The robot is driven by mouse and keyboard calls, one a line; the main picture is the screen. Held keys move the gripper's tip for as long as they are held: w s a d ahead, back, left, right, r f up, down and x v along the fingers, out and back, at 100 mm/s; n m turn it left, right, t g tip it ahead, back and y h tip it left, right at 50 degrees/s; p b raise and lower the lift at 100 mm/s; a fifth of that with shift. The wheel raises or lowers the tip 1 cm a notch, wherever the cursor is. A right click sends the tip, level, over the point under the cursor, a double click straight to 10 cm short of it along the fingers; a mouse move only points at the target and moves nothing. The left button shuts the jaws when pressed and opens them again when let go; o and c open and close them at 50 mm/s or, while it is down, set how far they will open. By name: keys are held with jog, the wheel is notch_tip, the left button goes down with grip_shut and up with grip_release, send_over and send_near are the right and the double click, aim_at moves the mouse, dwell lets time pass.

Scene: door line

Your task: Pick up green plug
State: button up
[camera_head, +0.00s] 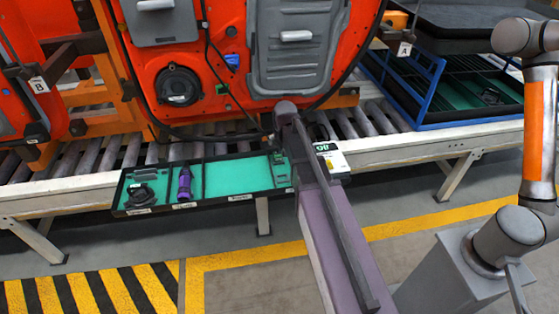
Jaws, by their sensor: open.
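A small green plug-like piece (222,89) shows on the orange door panel, below a blue connector (232,61) and beside a dark cable. Another green part (280,170) lies at the right end of the shallow tray (226,205), close to the long grey-purple beam. Which of the two is the green plug I cannot tell.
The tray also holds a dark coiled part (139,194) and a purple tool (184,184); its middle is clear. A roller conveyor (95,155) runs behind it. The beam (325,210) blocks the centre foreground. A grey-orange arm (537,130) stands at right.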

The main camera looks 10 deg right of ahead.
aim_at(278, 153)
jog(key=shift+b+x, duration=2.5)
jog(key=shift+x, duration=0.55)
jog(key=shift+b+x, duration=2.4)
jog(key=shift+x, duration=0.2)
jog(key=shift+a, duration=0.1)
jog(key=c, duration=1)
